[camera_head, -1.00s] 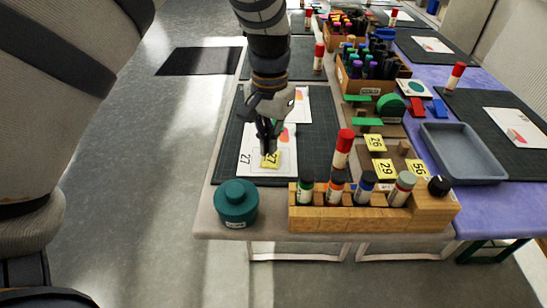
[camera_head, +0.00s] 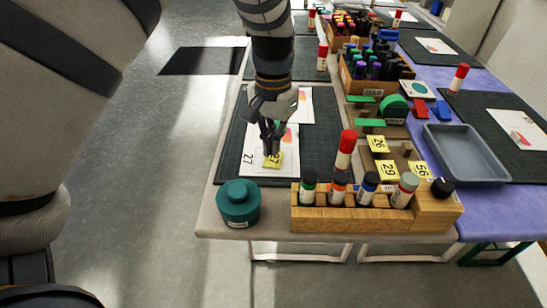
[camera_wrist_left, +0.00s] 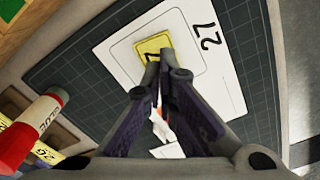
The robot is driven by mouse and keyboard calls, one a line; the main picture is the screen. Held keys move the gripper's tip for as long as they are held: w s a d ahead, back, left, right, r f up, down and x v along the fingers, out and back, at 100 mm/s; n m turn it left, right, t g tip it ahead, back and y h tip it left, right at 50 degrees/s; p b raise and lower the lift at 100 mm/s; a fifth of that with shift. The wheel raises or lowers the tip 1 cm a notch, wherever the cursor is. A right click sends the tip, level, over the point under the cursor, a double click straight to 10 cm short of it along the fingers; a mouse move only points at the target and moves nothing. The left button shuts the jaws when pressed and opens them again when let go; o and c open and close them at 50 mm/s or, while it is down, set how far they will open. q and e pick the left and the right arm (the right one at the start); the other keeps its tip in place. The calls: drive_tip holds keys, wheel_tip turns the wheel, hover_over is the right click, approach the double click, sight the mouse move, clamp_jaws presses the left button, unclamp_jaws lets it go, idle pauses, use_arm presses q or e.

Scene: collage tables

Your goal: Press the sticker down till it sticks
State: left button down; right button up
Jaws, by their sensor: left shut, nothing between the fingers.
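The yellow sticker (camera_head: 273,160) lies on a white card (camera_head: 251,171) marked 27, inside a printed outline. The card lies on a dark cutting mat (camera_head: 322,166). My left gripper (camera_head: 271,151) is shut and empty, its fingertips at the sticker's far edge. In the left wrist view the fingertips (camera_wrist_left: 155,62) overlap the sticker (camera_wrist_left: 152,45) and hide part of its number. I cannot tell whether they touch it. The card (camera_wrist_left: 215,75) shows there too. My right gripper is not in view.
A green round pot (camera_head: 238,204) stands at the near left. A wooden rack (camera_head: 340,216) with several glue sticks and bottles stands at the near right. Other yellow stickers (camera_head: 388,169) lie on a board behind it. A grey tray (camera_head: 464,153) is farther right.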

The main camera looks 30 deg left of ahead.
sight(273, 158)
use_arm(q)
drive_tip(key=shift+f, duration=1.05)
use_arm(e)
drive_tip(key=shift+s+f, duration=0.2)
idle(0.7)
use_arm(q)
drive_tip(key=shift+r+p, duration=1)
drive_tip(key=shift+r, duration=2.6)
drive_tip(key=shift+f, duration=0.1)
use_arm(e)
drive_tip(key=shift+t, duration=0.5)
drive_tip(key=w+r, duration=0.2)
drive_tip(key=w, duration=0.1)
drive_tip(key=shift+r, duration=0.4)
